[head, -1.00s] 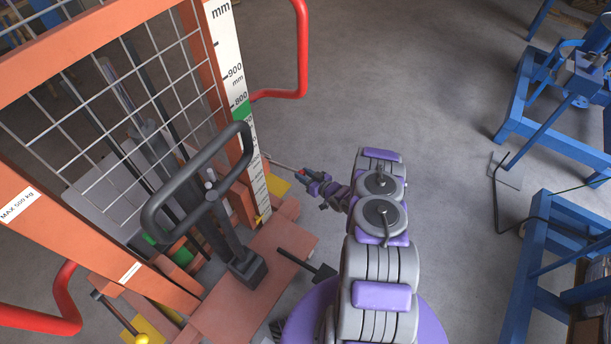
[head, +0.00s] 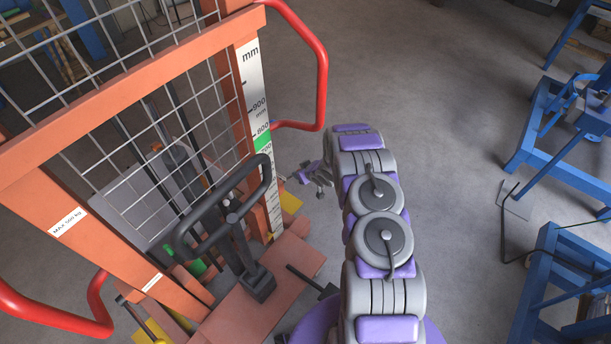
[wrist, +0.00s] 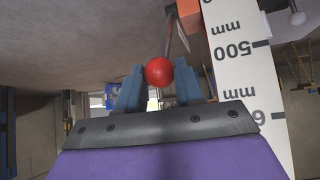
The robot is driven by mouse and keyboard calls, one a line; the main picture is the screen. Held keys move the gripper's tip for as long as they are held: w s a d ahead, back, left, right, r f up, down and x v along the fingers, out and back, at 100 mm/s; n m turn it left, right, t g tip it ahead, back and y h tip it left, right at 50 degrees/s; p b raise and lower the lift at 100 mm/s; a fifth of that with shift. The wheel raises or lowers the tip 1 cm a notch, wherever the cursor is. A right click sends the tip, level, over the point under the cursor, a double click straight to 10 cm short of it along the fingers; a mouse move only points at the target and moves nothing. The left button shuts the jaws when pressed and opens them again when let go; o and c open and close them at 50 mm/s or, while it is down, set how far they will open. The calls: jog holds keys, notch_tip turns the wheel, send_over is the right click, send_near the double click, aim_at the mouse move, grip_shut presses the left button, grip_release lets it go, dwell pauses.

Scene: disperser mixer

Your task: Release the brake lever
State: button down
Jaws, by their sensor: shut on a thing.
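The brake lever's red ball knob (wrist: 159,71) is in the middle of the wrist view, between the two blue-grey fingers of my gripper (wrist: 158,87). My gripper is shut on the knob. The lever's thin rod (wrist: 169,38) runs up and away behind the knob, beside the white mm scale. In the head view my gripper (head: 303,177) is small and low, just right of the orange stacker's post, partly hidden by my arm. The red knob cannot be made out there.
The orange stacker (head: 140,85) with its mesh guard and black handle (head: 187,240) fills the left. A red tubular bar (head: 321,75) curves out above my gripper. Blue frames (head: 560,140) stand at the right. Grey floor between is clear.

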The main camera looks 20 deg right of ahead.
jog(key=shift+w+a+r, duration=0.1)
jog(key=shift+w+r, duration=0.25)
jog(key=shift+w, duration=0.15)
jog(key=c, duration=0.8)
grip_release()
jog(key=shift+f, duration=0.1)
jog(key=shift+o, duration=0.2)
jog(key=shift+s, duration=0.2)
jog(key=p+v, duration=0.1)
jog(key=v, duration=1.6)
jog(key=shift+p, duration=0.3)
